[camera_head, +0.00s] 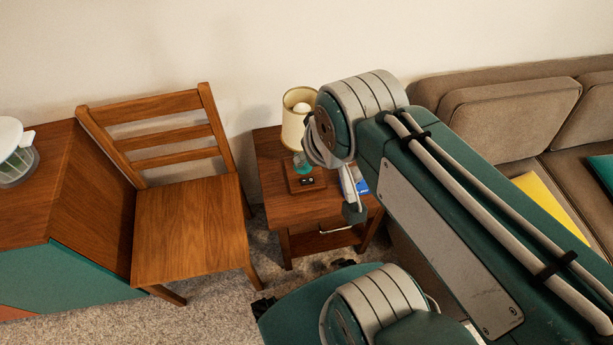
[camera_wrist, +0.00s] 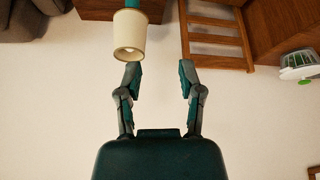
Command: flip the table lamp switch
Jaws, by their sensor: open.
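The table lamp has a cream shade (camera_head: 293,134), a white bulb and a teal stem (camera_head: 302,164). It stands on a wooden nightstand (camera_head: 267,150). A small square wooden base (camera_head: 293,185) sits at the lamp's foot, with a small black-and-white piece on it that looks like the switch (camera_head: 307,181). In the wrist view, which is upside down, the lamp shade (camera_wrist: 129,36) is just beyond the left fingertip, and the switch is out of sight. My gripper (camera_wrist: 159,70) is open and empty, its fingers wide apart. In the head view my arm covers most of it.
A wooden chair (camera_head: 190,220) stands left of the nightstand. A cabinet (camera_head: 85,200) with a white-lidded glass container (camera_head: 15,160) is at the far left. A brown sofa (camera_head: 510,115) is at the right. A blue-and-white item (camera_head: 361,186) lies on the nightstand's right side.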

